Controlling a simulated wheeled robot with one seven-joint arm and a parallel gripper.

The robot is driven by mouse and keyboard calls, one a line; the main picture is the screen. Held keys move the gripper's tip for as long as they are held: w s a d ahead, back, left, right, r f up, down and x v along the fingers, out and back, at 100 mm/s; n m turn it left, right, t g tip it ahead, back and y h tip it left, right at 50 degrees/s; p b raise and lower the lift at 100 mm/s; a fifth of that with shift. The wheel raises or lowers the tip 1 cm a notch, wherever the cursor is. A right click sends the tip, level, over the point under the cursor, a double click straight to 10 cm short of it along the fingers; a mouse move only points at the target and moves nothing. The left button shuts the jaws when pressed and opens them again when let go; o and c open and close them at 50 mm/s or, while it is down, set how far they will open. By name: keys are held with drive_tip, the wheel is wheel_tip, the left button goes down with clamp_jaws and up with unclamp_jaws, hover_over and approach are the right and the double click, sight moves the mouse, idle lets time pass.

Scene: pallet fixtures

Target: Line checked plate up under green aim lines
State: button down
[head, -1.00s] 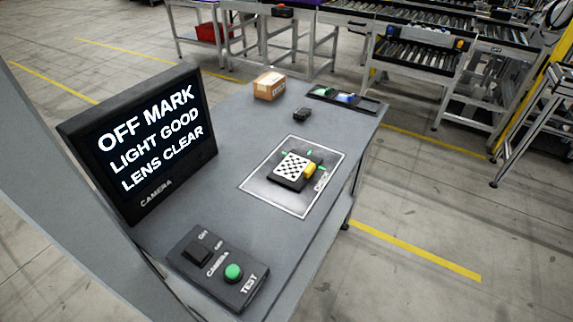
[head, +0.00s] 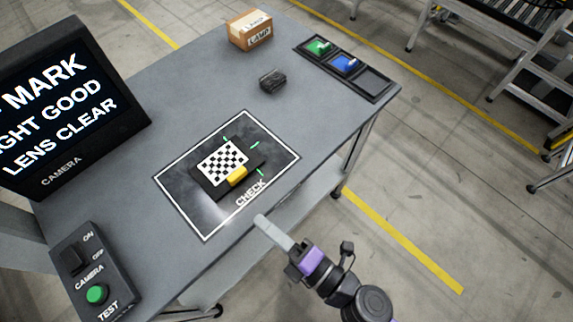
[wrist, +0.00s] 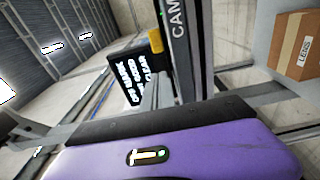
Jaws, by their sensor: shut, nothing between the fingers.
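The black-and-white checked plate (head: 222,160) sits on a dark base with a yellow grip (head: 237,176), inside the white-framed dark CHECK area. Short green aim lines (head: 255,144) show above and to the right of the plate; the plate lies left of the right-hand ones, not centred among them. My gripper (head: 262,220) is shut and empty, at the table's front edge, apart from the plate and nearer the camera. In the wrist view its purple body shows at the bottom; the plate is not seen there. The screen (head: 60,110) ends in "MARK", "GHT GOOD", "LENS CLEAR", its left side cut off.
A camera switch box with a green TEST button (head: 97,294) stands front left. A small black block (head: 272,81), a LAMP carton (head: 249,30) and a tray (head: 372,84) with green and blue items are at the back. Table around the framed area is clear.

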sight(236, 200)
drive_tip(key=p+x, duration=0.2)
drive_tip(key=x, duration=0.8)
drive_tip(key=shift+w, duration=0.3)
drive_tip(key=shift+d, duration=0.15)
